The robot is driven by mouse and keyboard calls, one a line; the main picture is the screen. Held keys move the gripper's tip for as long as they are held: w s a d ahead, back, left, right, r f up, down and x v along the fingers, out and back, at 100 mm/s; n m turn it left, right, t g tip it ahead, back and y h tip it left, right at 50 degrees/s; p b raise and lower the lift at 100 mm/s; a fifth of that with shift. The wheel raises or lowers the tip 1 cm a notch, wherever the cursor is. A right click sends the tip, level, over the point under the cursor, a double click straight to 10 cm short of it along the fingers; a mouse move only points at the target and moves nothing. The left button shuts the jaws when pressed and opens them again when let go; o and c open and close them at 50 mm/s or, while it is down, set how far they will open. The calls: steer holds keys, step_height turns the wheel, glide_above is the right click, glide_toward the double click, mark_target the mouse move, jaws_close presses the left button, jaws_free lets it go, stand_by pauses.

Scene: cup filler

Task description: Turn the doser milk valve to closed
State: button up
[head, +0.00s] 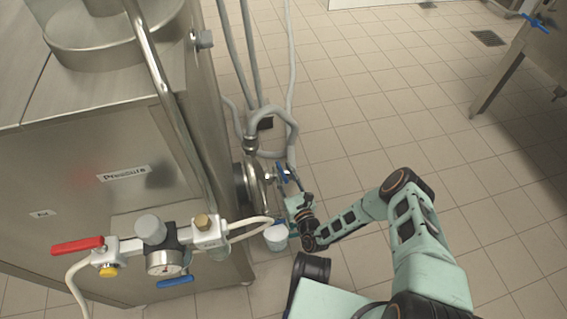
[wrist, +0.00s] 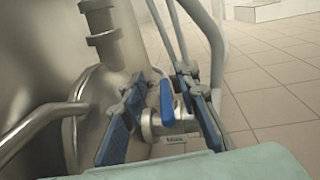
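A valve with a blue lever (wrist: 166,101) sits on a metal fitting low on the side of the steel machine. In the wrist view the lever stands roughly upright, between the two blue-padded fingers of my gripper (wrist: 160,84). The fingers are apart, with visible gaps on both sides of the lever. A small label on the valve body (wrist: 152,127) is too small to read. In the head view the blue lever (head: 282,172) shows just beyond my gripper (head: 288,188), whose fingers are hard to make out there.
The steel machine (head: 90,180) fills the left, with a pressure gauge assembly (head: 160,262) and a red lever (head: 77,245) in front. Grey hoses (head: 250,60) run behind the valve.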

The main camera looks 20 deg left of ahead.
mark_target(284, 175)
step_height(284, 175, up, 8)
steer(key=shift+f, duration=0.15)
steer(key=shift+c, duration=0.5)
